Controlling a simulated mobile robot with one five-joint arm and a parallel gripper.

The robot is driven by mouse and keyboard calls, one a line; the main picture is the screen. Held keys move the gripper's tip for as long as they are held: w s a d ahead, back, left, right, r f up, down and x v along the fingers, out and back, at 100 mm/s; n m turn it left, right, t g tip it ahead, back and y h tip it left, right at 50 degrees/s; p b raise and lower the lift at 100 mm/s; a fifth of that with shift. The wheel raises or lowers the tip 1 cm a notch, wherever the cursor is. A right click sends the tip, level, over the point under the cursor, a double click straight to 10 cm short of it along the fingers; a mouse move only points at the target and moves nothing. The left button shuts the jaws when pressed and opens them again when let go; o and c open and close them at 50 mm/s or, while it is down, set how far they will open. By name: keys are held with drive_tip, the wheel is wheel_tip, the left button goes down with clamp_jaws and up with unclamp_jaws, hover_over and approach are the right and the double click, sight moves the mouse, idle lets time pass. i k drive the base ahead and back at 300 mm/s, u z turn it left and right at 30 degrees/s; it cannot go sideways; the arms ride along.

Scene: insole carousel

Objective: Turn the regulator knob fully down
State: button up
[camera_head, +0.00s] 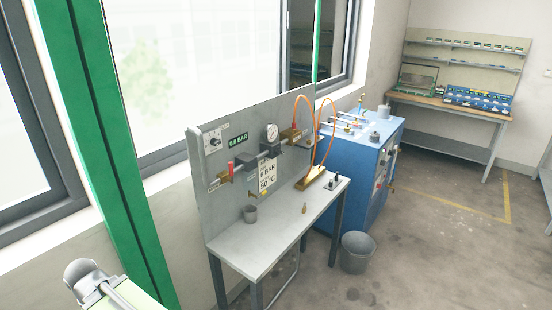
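A grey upright panel (230,205) stands at the back of a small workbench in the middle of the view. A dark regulator assembly (269,151) is mounted on it, with a round white gauge (272,132) above. The regulator's knob is too small to make out clearly, and its setting cannot be read. A green display (238,139) on the panel seems to read 0.0 BAR. A white placard with BAR and °C figures hangs below the regulator. My gripper is not clearly in view; a grey rounded part shows at the bottom left.
A blue machine (368,165) stands to the right, joined by orange hoses. A grey bin (357,252) stands on the floor. The floor at front right is clear.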

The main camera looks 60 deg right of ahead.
sight(277, 151)
drive_tip(key=u, duration=0.05)
drive_tip(key=k, duration=0.95)
drive_tip(key=z, duration=0.8)
drive_tip(key=i, duration=0.95)
drive_tip(key=u, duration=0.1)
